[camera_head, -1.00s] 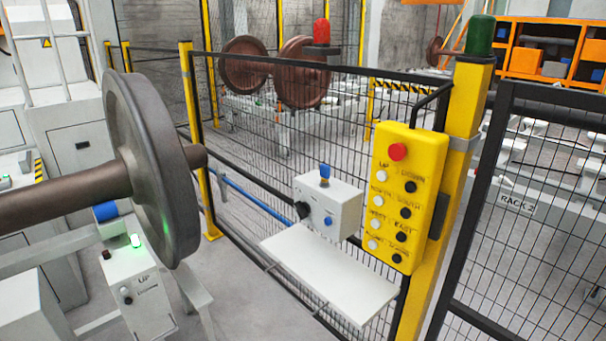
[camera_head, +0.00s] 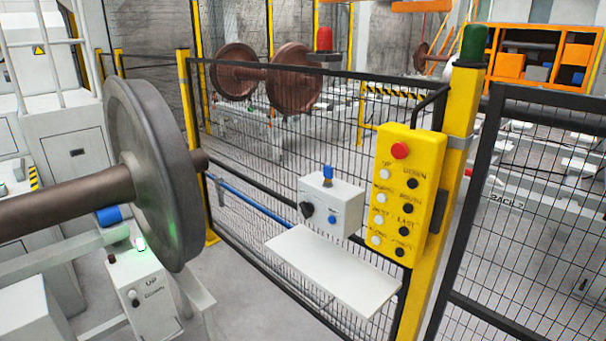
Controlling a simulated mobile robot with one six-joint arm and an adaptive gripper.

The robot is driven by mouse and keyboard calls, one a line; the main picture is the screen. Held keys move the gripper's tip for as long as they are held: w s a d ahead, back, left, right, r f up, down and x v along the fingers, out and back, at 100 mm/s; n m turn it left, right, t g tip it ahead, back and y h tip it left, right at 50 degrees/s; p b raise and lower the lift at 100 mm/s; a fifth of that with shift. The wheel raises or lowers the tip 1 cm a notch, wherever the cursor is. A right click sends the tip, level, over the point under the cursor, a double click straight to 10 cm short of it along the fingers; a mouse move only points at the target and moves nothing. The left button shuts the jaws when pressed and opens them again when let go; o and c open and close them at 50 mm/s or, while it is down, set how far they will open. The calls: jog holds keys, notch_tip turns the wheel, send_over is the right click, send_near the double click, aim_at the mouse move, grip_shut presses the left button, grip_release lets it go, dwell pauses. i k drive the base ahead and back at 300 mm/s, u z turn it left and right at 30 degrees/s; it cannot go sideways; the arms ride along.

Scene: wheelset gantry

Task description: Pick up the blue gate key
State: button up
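The blue gate key (camera_head: 327,173) stands upright on top of a small white control box (camera_head: 345,208). The box is fixed at the mesh fence and has a black knob and a blue button on its front. A white shelf (camera_head: 335,268) juts out just below the box. My gripper does not show in this view.
A yellow button panel (camera_head: 405,195) with a red stop button hangs on the yellow post (camera_head: 440,210) right of the box. A large wheelset (camera_head: 150,170) fills the left, beside a white UP box (camera_head: 142,290). Mesh fencing (camera_head: 530,230) spans the right. Some grey floor shows between wheelset and shelf.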

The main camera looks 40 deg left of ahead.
aim_at(328, 170)
jog(key=u, duration=1.45)
jog(key=k, duration=0.95)
jog(key=i, duration=0.75)
